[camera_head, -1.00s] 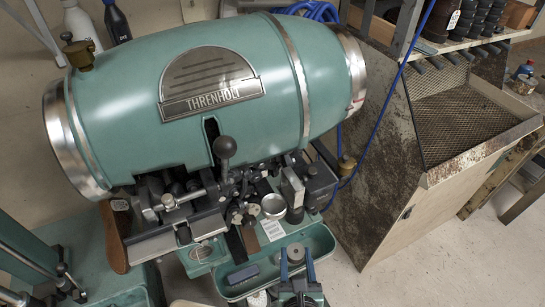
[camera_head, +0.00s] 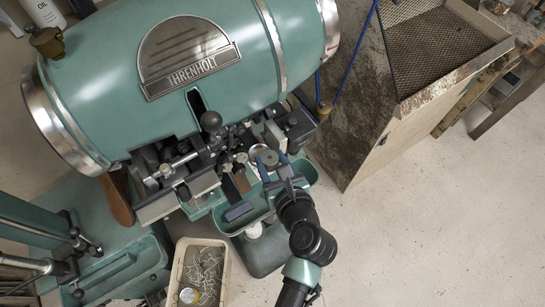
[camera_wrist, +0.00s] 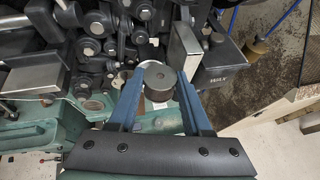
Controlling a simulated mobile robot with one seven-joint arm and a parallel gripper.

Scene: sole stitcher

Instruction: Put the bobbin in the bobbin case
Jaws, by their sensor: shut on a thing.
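The bobbin (camera_wrist: 161,82) is a grey, round, flat-topped piece with a small centre hole. My gripper (camera_wrist: 160,79) is shut on it between two blue fingers. In the head view the bobbin (camera_head: 267,157) and my gripper (camera_head: 270,161) are at the front of the green machine, above the rear part of the green tray. A bright metal round part, likely the bobbin case (camera_head: 258,149), shows just behind the bobbin and is mostly hidden by it. In the wrist view the bobbin overlaps it, so I cannot tell whether they touch.
The green tray (camera_head: 228,224) holds a dark block (camera_head: 238,211). The machine's levers and a black ball knob (camera_head: 211,121) crowd close on the left. Metal blocks (camera_wrist: 184,52) stand close on the right. A bin with tangled thread (camera_head: 178,262) stands below. Floor is clear at right.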

